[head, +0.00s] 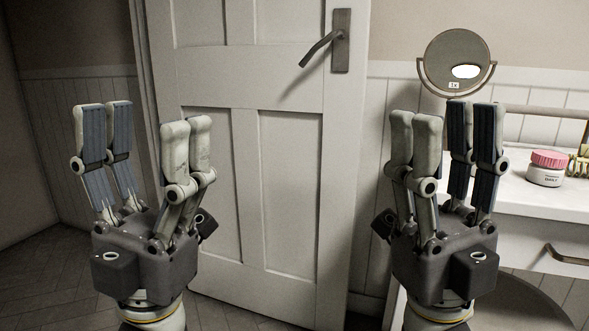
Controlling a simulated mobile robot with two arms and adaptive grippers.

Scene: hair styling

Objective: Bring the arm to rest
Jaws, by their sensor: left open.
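My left gripper (145,135) stands upright at the left of the head view. Its fingers point up and are spread apart, with nothing between them. My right gripper (445,135) stands upright at the right of the head view, also with its fingers up. Its finger pairs stand apart, and I see nothing held in them. The two grippers are well apart from each other, at about the same height.
A white panelled door (285,150) with a metal handle (322,48) is behind and between the grippers. At the right, a white vanity (545,205) holds a round mirror (445,55) and a pink-lidded jar (547,170). A dark round seat (525,305) is below it.

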